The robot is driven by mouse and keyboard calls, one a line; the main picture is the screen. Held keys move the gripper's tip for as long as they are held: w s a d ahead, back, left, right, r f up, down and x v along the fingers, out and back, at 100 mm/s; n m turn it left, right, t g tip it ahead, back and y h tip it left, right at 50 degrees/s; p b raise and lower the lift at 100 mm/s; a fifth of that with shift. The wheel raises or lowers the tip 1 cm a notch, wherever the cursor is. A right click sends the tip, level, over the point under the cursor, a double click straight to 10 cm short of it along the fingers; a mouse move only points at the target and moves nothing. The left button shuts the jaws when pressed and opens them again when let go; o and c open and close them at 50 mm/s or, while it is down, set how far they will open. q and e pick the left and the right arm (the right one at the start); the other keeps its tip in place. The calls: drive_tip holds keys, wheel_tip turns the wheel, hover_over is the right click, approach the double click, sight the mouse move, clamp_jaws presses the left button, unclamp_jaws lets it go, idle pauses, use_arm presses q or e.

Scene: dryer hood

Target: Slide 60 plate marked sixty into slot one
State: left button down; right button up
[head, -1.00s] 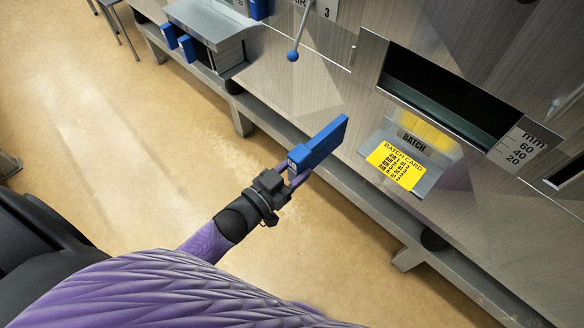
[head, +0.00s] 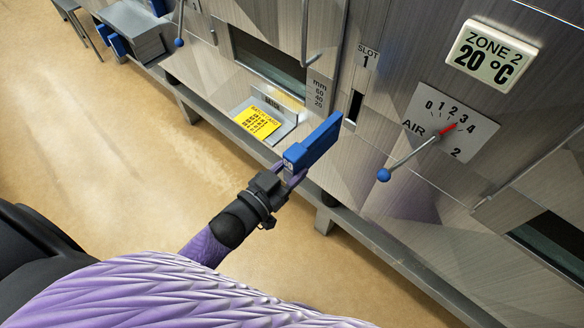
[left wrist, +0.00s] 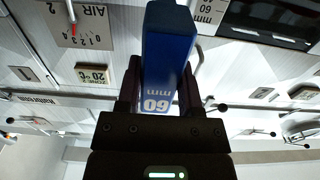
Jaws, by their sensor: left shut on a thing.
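The blue plate (head: 316,145) is held in my left gripper (head: 283,178), in front of the dryer panel. In the left wrist view the same plate (left wrist: 168,62) stands between the two fingers (left wrist: 160,85) and bears the marking "60 mm", upside down. The slot one opening (head: 355,105) is a narrow dark upright gap under the "SLOT 1" label (head: 367,57). In the head view the plate's far end is just left of and below the slot, apart from it as far as I can tell. My right gripper is not in view.
A yellow batch card (head: 257,121) lies on a metal holder under a window. A millimetre scale (head: 318,93) is left of the slot. An air lever with a blue knob (head: 384,175) juts out at right. Other blue plates (head: 115,44) sit in a rack at far left.

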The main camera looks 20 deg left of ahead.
sight(308, 152)
use_arm(q)
drive_tip(key=shift+a, duration=0.25)
drive_tip(key=shift+w+d, duration=0.15)
drive_tip(key=shift+w, duration=0.15)
drive_tip(key=b+x, duration=0.1)
drive_tip(key=x, duration=0.3)
drive_tip(key=shift+f, duration=0.1)
drive_tip(key=shift+w+d+b, duration=0.2)
drive_tip(key=shift+w+b, duration=0.1)
drive_tip(key=shift+w, duration=0.25)
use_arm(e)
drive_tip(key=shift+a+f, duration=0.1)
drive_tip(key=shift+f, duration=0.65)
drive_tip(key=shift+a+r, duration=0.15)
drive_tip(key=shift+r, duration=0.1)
